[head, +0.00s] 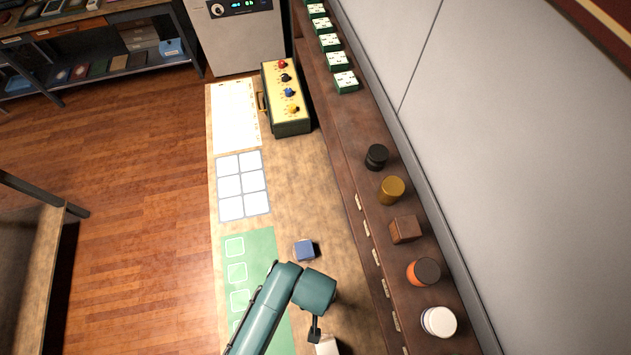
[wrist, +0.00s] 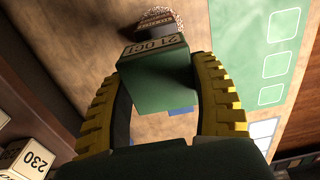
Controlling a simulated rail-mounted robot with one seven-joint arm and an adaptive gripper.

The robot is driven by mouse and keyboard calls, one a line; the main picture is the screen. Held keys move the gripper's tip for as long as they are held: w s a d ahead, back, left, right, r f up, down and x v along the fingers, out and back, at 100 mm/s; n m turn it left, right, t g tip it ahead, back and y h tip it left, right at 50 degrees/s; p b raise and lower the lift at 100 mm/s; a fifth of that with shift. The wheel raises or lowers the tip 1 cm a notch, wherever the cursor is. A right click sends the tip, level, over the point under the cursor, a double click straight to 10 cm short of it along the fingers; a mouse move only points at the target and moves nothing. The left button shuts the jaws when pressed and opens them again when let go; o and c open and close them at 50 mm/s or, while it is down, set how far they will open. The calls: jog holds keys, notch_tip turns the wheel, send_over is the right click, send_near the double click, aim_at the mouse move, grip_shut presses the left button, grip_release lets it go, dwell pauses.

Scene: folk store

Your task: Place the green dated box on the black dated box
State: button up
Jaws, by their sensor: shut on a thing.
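The green dated box (wrist: 158,85) is between the two yellow-and-black fingers of my gripper (wrist: 165,100) in the wrist view. Its label reads "21 OCT". My gripper is shut on it. Just beyond it, at the top of the wrist view, is a dark box (wrist: 157,18) with a pale label strip, partly hidden by the green box; it seems to be the black dated box. I cannot tell whether the two touch. In the head view my arm hides the green box, and the black box cannot be made out.
A blue box (head: 304,250) lies on the worktable near my arm. A green mat (head: 258,246) lies left. Several round containers stand on the right shelf.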

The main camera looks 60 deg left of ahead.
notch_tip(320, 180, down, 5)
jog(key=shift+w+f, duration=0.1)
jog(key=shift+f, duration=0.1)
jog(key=shift+f, duration=0.15)
jog(key=o, duration=1.2)
notch_tip(320, 180, up, 12)
jog(key=shift+r, duration=0.2)
